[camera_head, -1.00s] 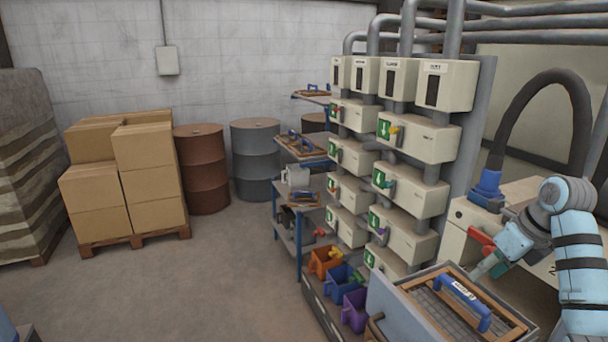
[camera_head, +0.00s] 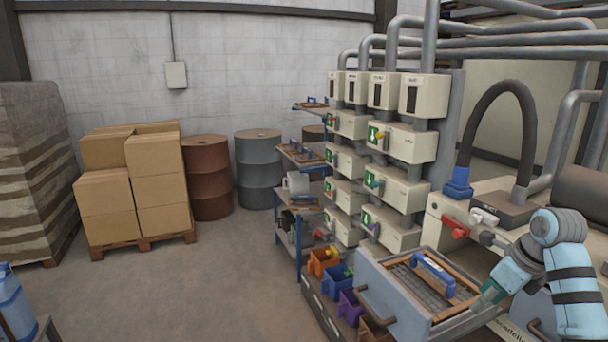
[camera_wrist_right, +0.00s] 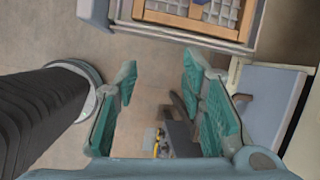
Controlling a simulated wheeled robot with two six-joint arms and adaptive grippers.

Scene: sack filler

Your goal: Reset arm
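My right gripper (camera_head: 484,299) is at the lower right in the head view, beside the right edge of an open drawer (camera_head: 392,303). In the right wrist view the two green fingers of my right gripper (camera_wrist_right: 160,90) are spread apart with nothing between them. The floor and part of the drawer's wooden-framed screen (camera_wrist_right: 200,20) show beyond the fingertips.
The open drawer holds a screen with a blue handle (camera_head: 433,275). Several cream wall boxes (camera_head: 398,188) stand behind it. Stacked cartons (camera_head: 135,190) and drums are farther back.

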